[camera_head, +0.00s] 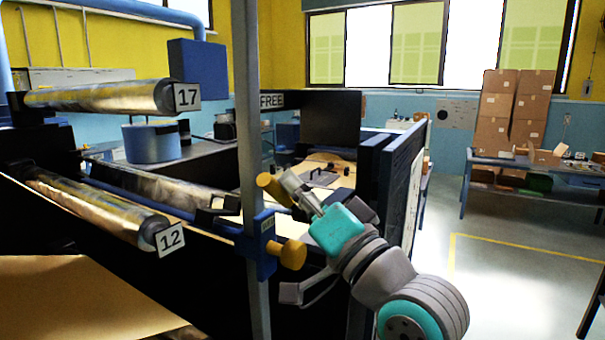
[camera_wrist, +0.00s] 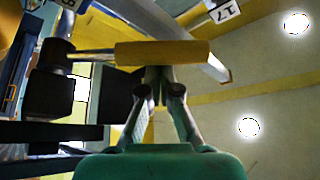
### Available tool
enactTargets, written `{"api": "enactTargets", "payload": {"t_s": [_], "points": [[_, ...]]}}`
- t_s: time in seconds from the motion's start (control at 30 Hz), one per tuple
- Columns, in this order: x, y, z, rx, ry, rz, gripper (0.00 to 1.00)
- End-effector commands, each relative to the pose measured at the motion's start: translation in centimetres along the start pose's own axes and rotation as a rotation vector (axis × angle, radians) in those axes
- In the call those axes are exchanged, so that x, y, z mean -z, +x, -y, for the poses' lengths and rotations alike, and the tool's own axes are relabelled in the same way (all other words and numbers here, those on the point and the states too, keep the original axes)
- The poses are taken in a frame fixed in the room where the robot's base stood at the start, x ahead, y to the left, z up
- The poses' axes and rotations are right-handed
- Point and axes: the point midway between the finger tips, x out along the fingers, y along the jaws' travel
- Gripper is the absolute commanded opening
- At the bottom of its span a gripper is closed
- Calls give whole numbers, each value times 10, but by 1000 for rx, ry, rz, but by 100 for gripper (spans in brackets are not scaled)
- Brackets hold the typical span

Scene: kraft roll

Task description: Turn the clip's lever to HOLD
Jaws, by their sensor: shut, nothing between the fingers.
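The clip is a blue block (camera_head: 262,236) on the grey upright post, with a yellow knob (camera_head: 289,255) at its lower right. A yellow lever handle (camera_head: 273,189) sits above it, just right of the post, tilted. My gripper (camera_head: 291,184) is shut and empty, its fingertips right beside the handle. In the wrist view the yellow handle (camera_wrist: 162,53) lies crosswise over the tips of my closed fingers (camera_wrist: 160,82). I cannot tell whether they touch. A metal rod joins the handle to a dark block at left.
Rolls tagged 17 (camera_head: 100,97) and 12 (camera_head: 95,208) lie left of the post (camera_head: 249,130). A dark blue panel (camera_head: 390,190) stands close behind my arm. Open floor (camera_head: 500,265) lies to the right, before a table with stacked cartons (camera_head: 510,115).

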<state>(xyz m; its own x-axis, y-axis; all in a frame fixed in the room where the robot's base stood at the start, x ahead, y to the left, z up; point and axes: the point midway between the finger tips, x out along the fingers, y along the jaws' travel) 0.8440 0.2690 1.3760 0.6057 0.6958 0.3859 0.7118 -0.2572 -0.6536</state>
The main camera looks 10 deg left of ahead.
Motion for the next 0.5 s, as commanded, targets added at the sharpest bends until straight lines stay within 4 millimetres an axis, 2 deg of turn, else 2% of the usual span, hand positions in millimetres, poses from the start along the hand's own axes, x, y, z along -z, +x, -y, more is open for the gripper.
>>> {"api": "enactTargets", "payload": {"t_s": [0.13, 0.5], "points": [[-12, -6, -1, 60, -102, 2, 0], [-29, -17, -1, 59, -101, 2, 0]]}}
